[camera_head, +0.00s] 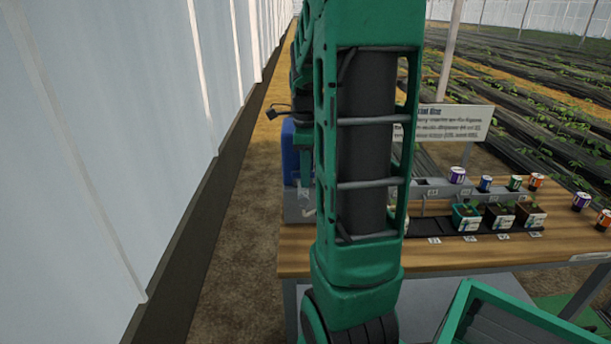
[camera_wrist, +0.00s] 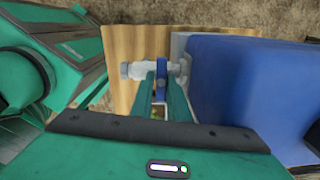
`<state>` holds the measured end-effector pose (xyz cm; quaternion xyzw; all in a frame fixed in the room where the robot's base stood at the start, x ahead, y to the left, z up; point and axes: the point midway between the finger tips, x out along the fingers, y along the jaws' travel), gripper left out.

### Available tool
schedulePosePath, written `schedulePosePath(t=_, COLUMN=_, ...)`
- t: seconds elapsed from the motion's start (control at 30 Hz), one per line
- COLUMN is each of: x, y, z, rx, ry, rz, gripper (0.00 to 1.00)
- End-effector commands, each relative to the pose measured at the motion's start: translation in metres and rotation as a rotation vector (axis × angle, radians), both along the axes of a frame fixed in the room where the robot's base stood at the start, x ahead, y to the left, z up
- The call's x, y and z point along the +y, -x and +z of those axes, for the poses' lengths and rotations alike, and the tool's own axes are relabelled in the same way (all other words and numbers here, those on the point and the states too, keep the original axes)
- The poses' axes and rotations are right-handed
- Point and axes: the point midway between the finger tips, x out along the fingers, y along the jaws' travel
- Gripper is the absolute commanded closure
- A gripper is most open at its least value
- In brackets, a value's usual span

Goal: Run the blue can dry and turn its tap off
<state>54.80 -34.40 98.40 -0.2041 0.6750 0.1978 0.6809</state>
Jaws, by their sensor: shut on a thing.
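The blue can (camera_head: 289,150) stands at the left end of the bench, mostly hidden behind my arm. In the wrist view the can (camera_wrist: 240,85) fills the right side. Its tap has a pale grey body and spout (camera_wrist: 132,70) pointing left, away from the can, and a blue handle (camera_wrist: 161,72). My gripper (camera_wrist: 161,88) is shut on the blue handle, one finger on each side of it. My arm hides the gripper in the head view. Neither view shows whether liquid runs from the spout or how full the can is.
The wooden bench (camera_head: 440,255) holds several potted seedlings (camera_head: 466,217) and small labelled cans (camera_head: 457,174) on a rail to the right. A sign (camera_head: 450,123) stands behind. A green crate (camera_head: 510,325) is at the front right. A pale wall (camera_head: 90,150) runs along the left.

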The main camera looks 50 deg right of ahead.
Motion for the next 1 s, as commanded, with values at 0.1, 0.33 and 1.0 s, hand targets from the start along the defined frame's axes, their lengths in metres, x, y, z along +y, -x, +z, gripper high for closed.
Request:
schedulePosePath(t=0.1, x=0.009, y=-0.003, z=-0.007, rx=0.013, ry=-0.016, rz=0.021, gripper=1.00)
schedulePosePath(t=0.33, x=0.010, y=-0.005, z=-0.009, rx=0.017, ry=-0.018, rz=0.023, gripper=0.68)
schedulePosePath(t=1.0, x=0.002, y=0.011, z=0.066, rx=-0.008, ry=-0.005, rz=0.009, gripper=0.65)
